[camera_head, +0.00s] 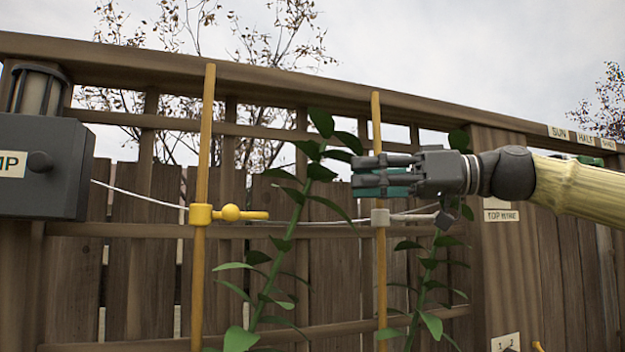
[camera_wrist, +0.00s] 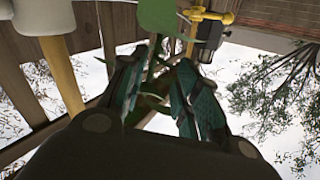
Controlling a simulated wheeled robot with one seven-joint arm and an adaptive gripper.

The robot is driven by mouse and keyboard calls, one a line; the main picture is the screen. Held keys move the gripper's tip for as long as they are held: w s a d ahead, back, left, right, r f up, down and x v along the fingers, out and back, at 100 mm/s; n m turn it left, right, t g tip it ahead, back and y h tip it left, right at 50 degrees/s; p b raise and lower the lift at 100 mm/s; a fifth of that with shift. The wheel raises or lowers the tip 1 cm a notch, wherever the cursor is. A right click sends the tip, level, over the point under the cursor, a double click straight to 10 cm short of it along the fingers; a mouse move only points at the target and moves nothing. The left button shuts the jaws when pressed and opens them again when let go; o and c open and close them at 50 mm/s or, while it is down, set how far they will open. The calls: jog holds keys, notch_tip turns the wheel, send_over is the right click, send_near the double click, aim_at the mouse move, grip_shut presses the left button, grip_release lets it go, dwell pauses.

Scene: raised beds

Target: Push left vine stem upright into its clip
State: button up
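The left vine stem (camera_head: 285,235) leans up and to the right in the head view, leaves around its top. Its yellow clip (camera_head: 200,214), with a round knob and a bar pointing right, sits on the left yellow stake (camera_head: 205,130). The stem is right of this clip and apart from it. My gripper (camera_head: 355,180) points left, just right of the vine's upper leaves. In the wrist view its teal fingers (camera_wrist: 162,75) are apart, with green foliage (camera_wrist: 160,15) beyond and between them; I cannot tell whether they touch it. The yellow clip (camera_wrist: 207,14) shows beyond.
A right stake (camera_head: 376,120) with a pale clip (camera_head: 380,217) stands below and behind my gripper. A second vine (camera_head: 425,285) grows to its right. A wire and wooden rails cross behind. A dark box (camera_head: 45,165) with a lamp is at far left.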

aim_at(309, 183)
jog(key=p+x, duration=0.1)
jog(key=x, duration=0.2)
jog(key=p+x, duration=0.1)
jog(key=x, duration=0.2)
jog(key=p+x, duration=0.1)
jog(key=x, duration=0.3)
jog(key=shift+w+d+f, duration=0.1)
jog(key=shift+w+f, duration=0.1)
jog(key=shift+w, duration=0.2)
jog(key=shift+s+d, duration=0.1)
jog(key=shift+s, duration=0.1)
grip_shut()
